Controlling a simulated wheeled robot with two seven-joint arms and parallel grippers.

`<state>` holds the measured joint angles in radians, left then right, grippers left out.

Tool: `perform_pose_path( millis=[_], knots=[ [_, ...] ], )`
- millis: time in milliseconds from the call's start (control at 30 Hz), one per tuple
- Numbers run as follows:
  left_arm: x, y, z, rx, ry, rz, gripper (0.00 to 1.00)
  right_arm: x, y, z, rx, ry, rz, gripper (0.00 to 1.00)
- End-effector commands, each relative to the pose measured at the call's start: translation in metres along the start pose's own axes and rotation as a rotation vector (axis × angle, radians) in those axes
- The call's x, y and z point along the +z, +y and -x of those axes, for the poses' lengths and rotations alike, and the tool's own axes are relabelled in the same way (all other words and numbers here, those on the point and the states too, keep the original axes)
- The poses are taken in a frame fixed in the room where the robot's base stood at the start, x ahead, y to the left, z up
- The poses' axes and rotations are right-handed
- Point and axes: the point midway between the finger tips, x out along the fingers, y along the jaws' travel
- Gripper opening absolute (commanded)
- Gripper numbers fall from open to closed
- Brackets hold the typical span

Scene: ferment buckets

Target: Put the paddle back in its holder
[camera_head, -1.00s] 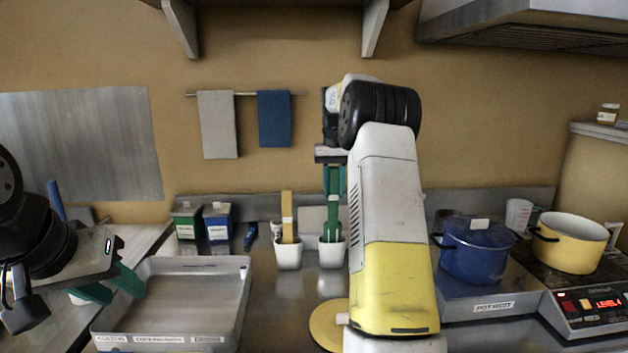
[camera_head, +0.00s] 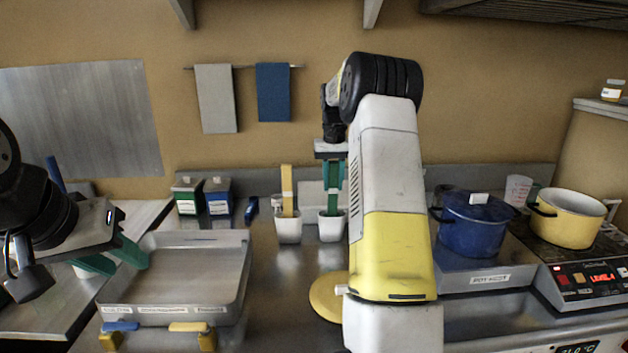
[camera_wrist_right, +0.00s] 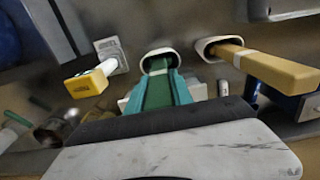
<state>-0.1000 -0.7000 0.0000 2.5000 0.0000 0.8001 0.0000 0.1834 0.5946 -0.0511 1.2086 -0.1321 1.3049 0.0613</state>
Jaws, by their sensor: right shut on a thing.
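The green paddle (camera_head: 331,203) stands upright with its lower end inside a white holder (camera_head: 332,230). My right gripper (camera_head: 333,178) is shut on the paddle's upper part, above the holder. In the right wrist view the green paddle (camera_wrist_right: 158,92) lies between the teal fingers and enters the oval mouth of the white holder (camera_wrist_right: 160,57). The paddle's end inside the holder is hidden. My left gripper (camera_head: 113,260) is at the left above the counter, its teal fingers apart and nothing seen between them.
A second white holder (camera_head: 288,230) with a wooden paddle (camera_head: 287,190) stands just left. A steel tray (camera_head: 243,290) lies front left. A blue pot (camera_head: 472,230) and yellow pot (camera_head: 568,220) stand right. Green (camera_head: 187,197) and blue (camera_head: 218,197) boxes stand behind the tray.

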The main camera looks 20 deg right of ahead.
Motion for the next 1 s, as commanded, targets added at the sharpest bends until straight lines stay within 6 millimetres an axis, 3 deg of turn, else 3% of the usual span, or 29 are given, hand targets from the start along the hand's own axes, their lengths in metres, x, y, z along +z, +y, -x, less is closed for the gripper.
perform_pose_path(
  millis=[333,367,467,800,1000],
  knots=[
    [0.0,0.0,0.0,0.0,0.0,0.0,0.36,0.0,0.0,0.001,0.0,0.001,0.0,0.0],
    [0.0,0.0,0.0,0.0,0.0,0.0,0.36,0.0,0.0,0.001,0.0,0.001,0.0,0.33],
    [0.0,0.0,0.0,0.0,0.0,0.0,0.36,0.0,0.0,0.001,0.0,0.001,0.0,0.53],
    [0.0,0.0,0.0,0.0,0.0,0.0,0.36,0.0,0.0,0.003,0.0,0.001,0.0,0.53],
    [0.0,0.0,0.0,0.0,0.0,0.0,0.36,-0.001,0.0,0.03,0.0,0.005,0.001,0.53]
  ],
)
